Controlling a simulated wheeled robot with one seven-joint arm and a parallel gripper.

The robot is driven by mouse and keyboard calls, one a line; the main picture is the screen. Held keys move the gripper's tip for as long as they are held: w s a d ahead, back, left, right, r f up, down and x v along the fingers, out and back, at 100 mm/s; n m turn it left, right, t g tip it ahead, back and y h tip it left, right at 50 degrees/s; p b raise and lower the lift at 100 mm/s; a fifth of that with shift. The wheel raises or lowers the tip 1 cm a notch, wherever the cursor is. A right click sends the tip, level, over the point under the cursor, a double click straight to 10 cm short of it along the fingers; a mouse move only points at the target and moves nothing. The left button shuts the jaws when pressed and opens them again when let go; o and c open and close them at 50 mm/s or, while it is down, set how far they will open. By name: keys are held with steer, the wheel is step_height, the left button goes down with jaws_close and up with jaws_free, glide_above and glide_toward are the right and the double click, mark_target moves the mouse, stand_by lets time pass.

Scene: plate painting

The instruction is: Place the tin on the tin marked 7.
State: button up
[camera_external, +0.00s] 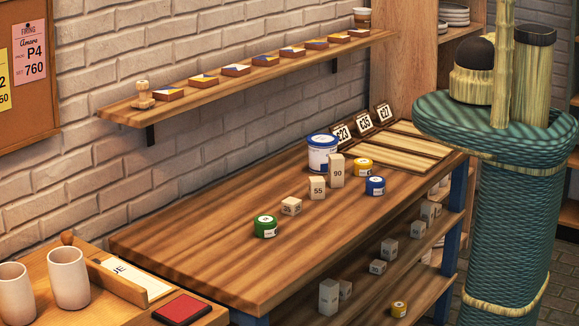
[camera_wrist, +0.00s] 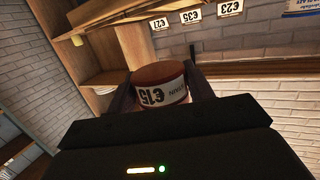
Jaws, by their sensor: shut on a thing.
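In the wrist view, my gripper (camera_wrist: 160,92) is shut on a tin (camera_wrist: 159,72) with a reddish-brown top and a white label with dark print. The tin sits between the two dark fingers; its lower part is hidden by the gripper body. My gripper and this tin do not show in the external view. On the table there stand a green tin (camera_external: 265,227), a blue tin (camera_external: 375,186) and a yellow tin (camera_external: 363,167), all apart. Their marks are too small to read, so I cannot tell which is marked 7.
A white bucket (camera_external: 322,154) with a blue lid stands at the wall edge of the table (camera_external: 215,245). Blocks marked 90 (camera_external: 336,172) and 55 (camera_external: 317,188) and a smaller block (camera_external: 291,206) stand mid-table. Another yellow tin (camera_external: 399,309) is on a lower shelf. The table's left part is clear.

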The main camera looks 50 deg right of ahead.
steer(key=s+a+f+n+t+y, duration=0.1)
steer(key=s+a+f+n+y, duration=0.2)
steer(key=s+a+n+y, duration=0.25)
steer(key=w+a+n+y+b, duration=0.1)
steer(key=w+a+y, duration=0.1)
steer(key=w+a, duration=0.5)
steer(key=w+a+n+g+y+b, duration=0.1)
steer(key=w+a+y+b, duration=0.1)
steer(key=w+a, duration=0.5)
steer(key=w+a+n+y+b, duration=0.1)
steer(key=w+a+y+b, duration=0.1)
steer(key=w+a, duration=0.5)
steer(key=shift+w+a+r+n+g+y, duration=0.1)
steer(key=shift+w+r+n+g+y, duration=0.25)
steer(key=shift+y, duration=0.2)
steer(key=w+a+r+n+y+b, duration=0.1)
steer(key=w+a+r, duration=0.3)
steer(key=a+r, duration=0.4)
steer(key=shift+w+a+r+b, duration=0.3)
steer(key=shift+w+a+b, duration=0.1)
steer(key=shift+a+b, duration=0.45)
steer(key=shift+a+g, duration=0.1)
steer(key=shift+g, duration=0.15)
